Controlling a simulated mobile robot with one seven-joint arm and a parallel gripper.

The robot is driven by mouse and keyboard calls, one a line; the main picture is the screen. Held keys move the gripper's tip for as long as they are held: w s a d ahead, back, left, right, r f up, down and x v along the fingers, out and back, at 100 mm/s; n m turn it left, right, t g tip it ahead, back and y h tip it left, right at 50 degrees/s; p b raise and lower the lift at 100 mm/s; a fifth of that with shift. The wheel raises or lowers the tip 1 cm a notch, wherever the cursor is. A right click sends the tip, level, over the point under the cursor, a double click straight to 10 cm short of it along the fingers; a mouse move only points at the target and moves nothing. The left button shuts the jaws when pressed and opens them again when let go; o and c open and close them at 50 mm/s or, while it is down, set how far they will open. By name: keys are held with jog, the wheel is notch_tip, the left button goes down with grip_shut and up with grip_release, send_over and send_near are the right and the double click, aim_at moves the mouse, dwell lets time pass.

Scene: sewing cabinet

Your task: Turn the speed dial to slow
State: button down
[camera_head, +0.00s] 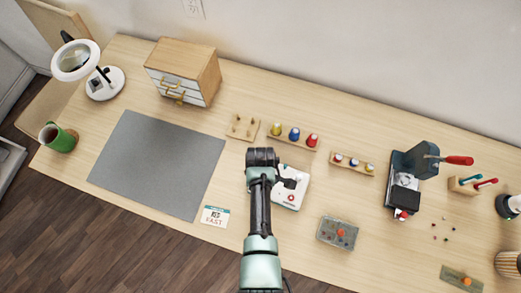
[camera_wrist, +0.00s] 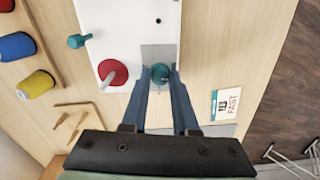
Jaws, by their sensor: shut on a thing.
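A white control box (camera_head: 294,194) stands on the bench, partly hidden by my arm in the head view. It also shows in the wrist view (camera_wrist: 120,45). On its face are a teal round knob (camera_wrist: 160,73), a red round knob (camera_wrist: 112,72) and a teal lever (camera_wrist: 80,41). My gripper (camera_wrist: 160,78) has its two blue-grey fingers closed on either side of the teal knob, which may be the speed dial. Its markings and pointer are hidden or too small to read.
Thread spools on a wooden rack (camera_head: 293,136) and a pegged wooden block (camera_head: 242,127) stand behind the box. A grey mat (camera_head: 160,160) lies to the left. A grey box (camera_head: 338,232) and a dark machine (camera_head: 409,180) stand to the right.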

jog(key=shift+n, duration=0.9)
jog(key=c, duration=0.7)
grip_release()
jog(key=shift+r, duration=0.1)
notch_tip(320, 180, up, 13)
jog(key=shift+f, duration=0.1)
